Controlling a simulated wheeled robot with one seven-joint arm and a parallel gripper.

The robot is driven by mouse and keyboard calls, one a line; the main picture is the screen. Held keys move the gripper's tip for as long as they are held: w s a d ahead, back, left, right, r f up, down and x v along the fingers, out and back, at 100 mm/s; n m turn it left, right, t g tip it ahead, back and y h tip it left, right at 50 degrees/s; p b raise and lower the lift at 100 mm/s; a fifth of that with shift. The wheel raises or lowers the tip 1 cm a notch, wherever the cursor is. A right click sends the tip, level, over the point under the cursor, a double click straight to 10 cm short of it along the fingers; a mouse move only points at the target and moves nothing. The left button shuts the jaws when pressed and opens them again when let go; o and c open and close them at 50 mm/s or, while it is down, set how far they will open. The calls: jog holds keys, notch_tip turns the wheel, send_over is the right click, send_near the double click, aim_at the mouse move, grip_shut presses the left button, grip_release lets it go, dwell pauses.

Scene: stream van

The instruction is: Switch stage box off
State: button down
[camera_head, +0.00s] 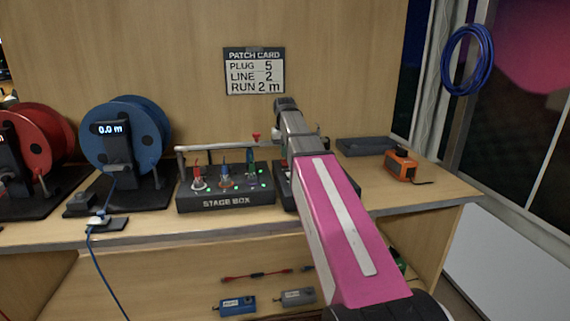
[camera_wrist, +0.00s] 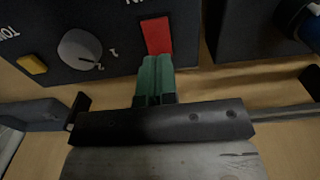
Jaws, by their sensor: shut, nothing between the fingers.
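The stage box (camera_head: 225,203) is a dark, labelled box on the bench in the head view. Red, blue and green plugs stand in its top, and several green lights glow there. My gripper's tips are hidden behind my pink arm in the head view. In the wrist view my gripper (camera_wrist: 156,68) is shut and empty, its green fingertips together. They point at a red rectangular part (camera_wrist: 157,36) on a dark box (camera_wrist: 105,18) with a knob and a yellow button. I cannot tell whether they touch it. Another dark box (camera_wrist: 240,45) lies to the right.
A blue reel (camera_head: 124,125) and a red reel (camera_head: 38,140) stand at left. A patch card (camera_head: 254,72) reads plug 5, line 2, run 2 m. An orange device (camera_head: 400,166) sits at right. A pale rail (camera_head: 215,147) runs behind the stage box.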

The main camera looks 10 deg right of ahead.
aim_at(284, 161)
jog(key=shift+r, duration=2.45)
